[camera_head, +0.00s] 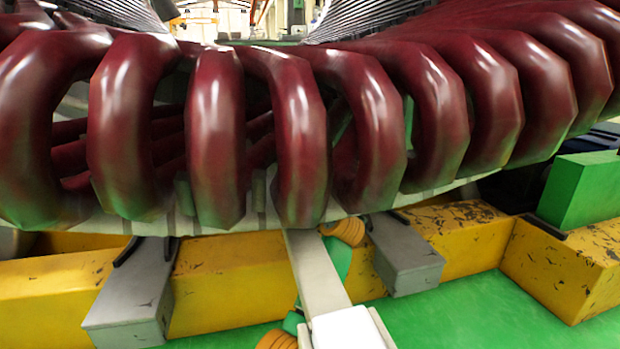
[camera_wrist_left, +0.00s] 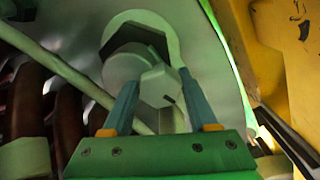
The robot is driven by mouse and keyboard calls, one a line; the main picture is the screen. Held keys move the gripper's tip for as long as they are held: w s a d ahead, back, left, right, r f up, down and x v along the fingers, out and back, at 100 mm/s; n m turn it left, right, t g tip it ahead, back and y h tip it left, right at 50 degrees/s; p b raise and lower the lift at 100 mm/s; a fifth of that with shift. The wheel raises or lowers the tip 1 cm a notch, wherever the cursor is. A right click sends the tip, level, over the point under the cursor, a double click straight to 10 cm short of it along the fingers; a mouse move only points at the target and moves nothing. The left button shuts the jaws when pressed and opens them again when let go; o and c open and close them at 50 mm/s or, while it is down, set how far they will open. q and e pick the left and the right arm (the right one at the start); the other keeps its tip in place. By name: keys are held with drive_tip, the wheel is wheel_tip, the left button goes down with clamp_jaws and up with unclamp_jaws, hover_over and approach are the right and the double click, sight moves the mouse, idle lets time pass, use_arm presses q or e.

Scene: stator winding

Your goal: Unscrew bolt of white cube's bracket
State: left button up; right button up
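A white cube (camera_head: 345,328) sits at the bottom middle of the head view, at the near end of a pale bar-like bracket (camera_head: 315,272) that runs back under the red coils. In the left wrist view, my left gripper (camera_wrist_left: 159,78) has two blue-grey fingers on a green palm, spread apart. A pale six-sided bolt head (camera_wrist_left: 160,82) lies between the fingertips, in front of a round pale part. I cannot tell whether the fingers touch it. My left gripper is not clearly visible in the head view, and my right gripper is in neither view.
Large dark red stator coils (camera_head: 300,130) hang across the head view. Below them are a yellow beam (camera_head: 235,285) and two grey blocks (camera_head: 130,300). A green block (camera_head: 585,190) stands at the right. Green floor (camera_head: 470,315) is open at lower right. A yellow part (camera_wrist_left: 280,45) is close on the right in the wrist view.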

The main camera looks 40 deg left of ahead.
use_arm(q)
clamp_jaws()
drive_tip(key=shift+r+p, duration=0.15)
drive_tip(key=shift+p, duration=0.3)
drive_tip(key=n+p, duration=0.3)
drive_tip(key=p, duration=0.2)
drive_tip(key=shift+r, duration=0.15)
drive_tip(key=shift+n+p, duration=0.8)
drive_tip(key=shift+p, duration=0.1)
drive_tip(key=shift+n, duration=0.3)
drive_tip(key=shift+f+n+p, duration=0.25)
drive_tip(key=shift+n+p, duration=0.35)
drive_tip(key=shift+n, duration=0.2)
drive_tip(key=o, duration=0.6)
unclamp_jaws()
drive_tip(key=shift+c, duration=0.2)
